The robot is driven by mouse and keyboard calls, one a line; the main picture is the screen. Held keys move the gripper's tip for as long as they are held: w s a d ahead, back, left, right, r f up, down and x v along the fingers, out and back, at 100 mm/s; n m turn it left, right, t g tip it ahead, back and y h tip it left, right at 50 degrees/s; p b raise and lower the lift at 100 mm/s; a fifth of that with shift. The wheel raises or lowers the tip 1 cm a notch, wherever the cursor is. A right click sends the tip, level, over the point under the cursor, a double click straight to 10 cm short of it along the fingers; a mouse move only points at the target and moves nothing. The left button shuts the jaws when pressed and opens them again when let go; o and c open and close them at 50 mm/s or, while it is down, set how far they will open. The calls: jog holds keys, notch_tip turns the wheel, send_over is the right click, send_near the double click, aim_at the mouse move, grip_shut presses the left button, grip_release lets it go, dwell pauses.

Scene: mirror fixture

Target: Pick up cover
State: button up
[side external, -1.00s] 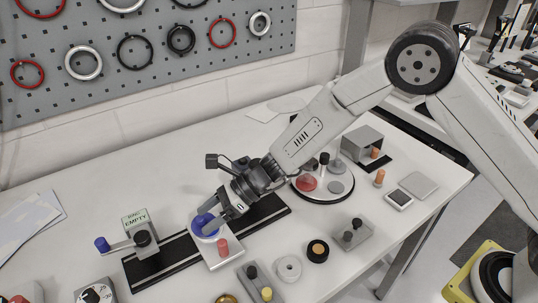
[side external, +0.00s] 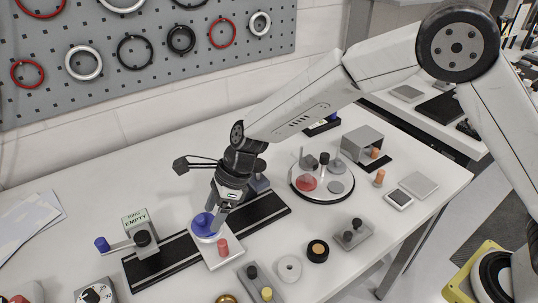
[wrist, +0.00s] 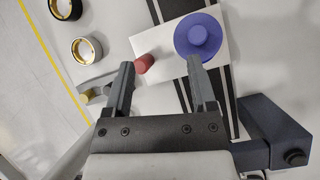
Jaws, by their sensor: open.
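A blue round lid-like piece with a knob (side external: 204,223) sits on a white plate (side external: 226,258) on the black rail. It also shows in the wrist view (wrist: 198,38), just beyond the right fingertip. I cannot tell for certain that it is the cover. A round black-rimmed tray (side external: 322,198) with a black knob standing above it, perhaps on a clear cover, is farther right. My gripper (side external: 218,205) is open and empty, pointing down close to the blue piece; its fingers (wrist: 160,66) are apart, with the blue knob not between them. Contact cannot be told.
A red peg (side external: 223,247) stands on the same white plate, close to the fingers. A dark blue block (side external: 258,183) is behind the gripper on the rail. An "EMPTY" sign (side external: 135,222) and crank stand left.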

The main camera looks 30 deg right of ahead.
aim_at(200, 217)
jog(key=shift+w+d+r+t+h, duration=0.2)
jog(key=shift+w+r+t+h, duration=0.3)
jog(key=shift+w+r, duration=0.2)
jog(key=shift+w+d+r+t+h, duration=0.15)
jog(key=shift+w+r+t+h, duration=0.4)
jog(key=shift+r, duration=0.25)
jog(key=shift+x, duration=1.35)
jog(key=shift+x, duration=2.6)
jog(key=shift+c, duration=0.3)
grip_shut()
